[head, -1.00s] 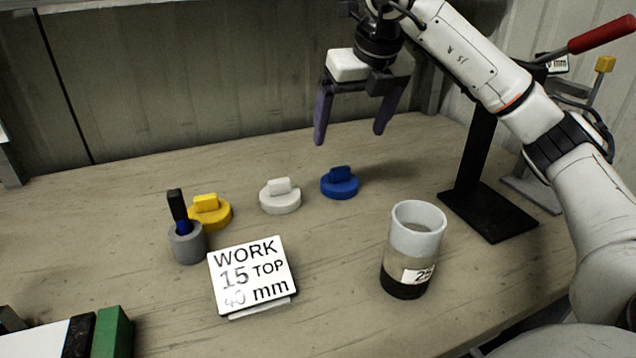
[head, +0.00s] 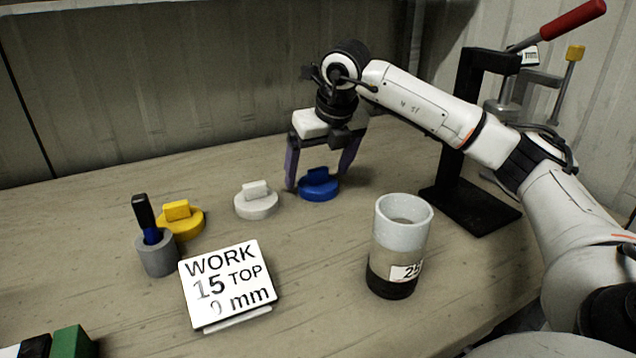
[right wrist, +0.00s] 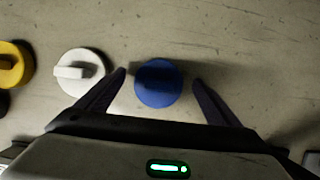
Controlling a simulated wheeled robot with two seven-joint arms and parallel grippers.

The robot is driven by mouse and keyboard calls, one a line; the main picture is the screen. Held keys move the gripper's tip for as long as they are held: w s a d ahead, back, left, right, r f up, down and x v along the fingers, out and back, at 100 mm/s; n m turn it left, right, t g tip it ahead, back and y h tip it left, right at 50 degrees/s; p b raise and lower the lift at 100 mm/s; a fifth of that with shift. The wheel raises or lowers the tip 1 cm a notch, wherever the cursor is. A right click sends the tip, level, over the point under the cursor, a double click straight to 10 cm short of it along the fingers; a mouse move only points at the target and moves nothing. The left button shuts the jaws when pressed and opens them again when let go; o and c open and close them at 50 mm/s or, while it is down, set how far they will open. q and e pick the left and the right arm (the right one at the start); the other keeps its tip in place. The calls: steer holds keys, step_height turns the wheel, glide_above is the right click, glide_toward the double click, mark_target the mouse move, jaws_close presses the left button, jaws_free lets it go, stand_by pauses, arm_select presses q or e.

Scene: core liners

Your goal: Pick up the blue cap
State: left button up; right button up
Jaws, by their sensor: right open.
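The blue cap (head: 319,186) is a round disc with a raised grip bar, lying on the wooden bench. My right gripper (head: 318,185) is open, its two purple fingers low on either side of the blue cap. In the right wrist view the blue cap (right wrist: 158,83) lies between and just ahead of the fingertips (right wrist: 158,76), with a gap on each side. I see no contact. The left gripper is not in view.
A white cap (head: 256,203) lies just left of the blue one, close to a finger. Left of it are a yellow cap (head: 181,222) and a grey holder (head: 157,255) with a marker. A sign (head: 228,287), a cup (head: 402,250) and a black press stand (head: 470,205) are nearby.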

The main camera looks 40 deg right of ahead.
steer(key=shift+w+f, duration=0.1)
steer(key=shift+f, duration=0.15)
steer(key=c, duration=1.1)
